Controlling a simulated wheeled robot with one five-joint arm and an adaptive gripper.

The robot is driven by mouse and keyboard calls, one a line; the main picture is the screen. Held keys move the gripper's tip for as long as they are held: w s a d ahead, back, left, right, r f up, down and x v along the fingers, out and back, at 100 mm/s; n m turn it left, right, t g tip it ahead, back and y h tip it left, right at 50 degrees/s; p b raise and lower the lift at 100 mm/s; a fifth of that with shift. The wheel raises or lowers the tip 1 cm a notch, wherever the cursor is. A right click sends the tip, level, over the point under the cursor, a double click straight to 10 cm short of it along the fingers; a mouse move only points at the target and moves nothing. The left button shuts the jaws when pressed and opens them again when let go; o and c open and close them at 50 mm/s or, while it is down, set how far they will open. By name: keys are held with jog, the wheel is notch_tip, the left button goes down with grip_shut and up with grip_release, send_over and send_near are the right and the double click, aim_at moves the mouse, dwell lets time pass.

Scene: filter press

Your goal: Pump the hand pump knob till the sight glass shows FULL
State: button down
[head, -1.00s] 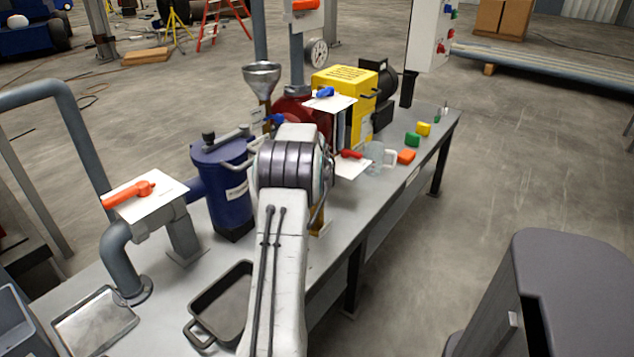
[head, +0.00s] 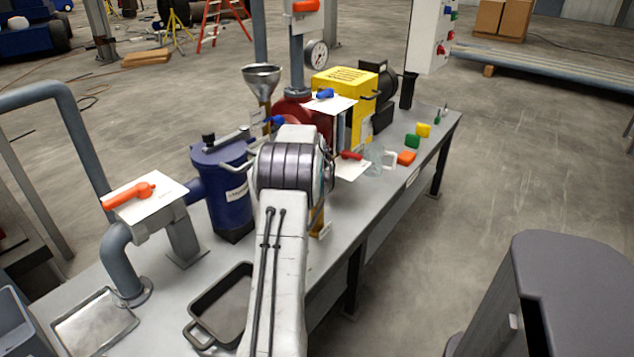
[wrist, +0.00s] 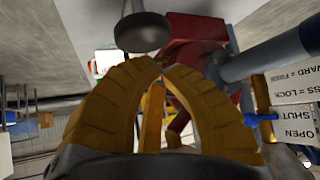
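My gripper (wrist: 160,66) shows in the wrist view with its two yellow-brown fingers curved together and the tips meeting or nearly so. Nothing shows held between them. A dark round knob-like disc (wrist: 143,33) on a grey stem is just above and beyond the fingertips, apart from them in the picture. I cannot tell for certain that it is the hand pump knob. A red body (wrist: 195,38) lies behind the fingers. In the head view my arm hides most of the gripper and the area around it. I cannot make out the sight glass or its reading.
On the bench (head: 190,290) stand a blue vessel (head: 230,190), a metal funnel (head: 262,76), a yellow machine (head: 345,88) and a dark pan (head: 228,312). Blue-handled valve labels (wrist: 300,130) are at the right in the wrist view. Coloured blocks (head: 406,158) lie at the far right end.

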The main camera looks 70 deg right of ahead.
jog(key=shift+f, duration=0.2)
jog(key=shift+f+b, duration=0.25)
jog(key=shift+b, duration=0.2)
jog(key=shift+a+f+b, duration=0.1)
jog(key=shift+f+b, duration=1.55)
jog(key=shift+f, duration=0.5)
dwell(2.1)
jog(key=shift+r, duration=0.15)
jog(key=shift+r+p, duration=1.7)
jog(key=shift+r, duration=0.7)
jog(key=shift+r, duration=0.1)
jog(key=shift+r+p, duration=1.8)
jog(key=shift+r, duration=0.65)
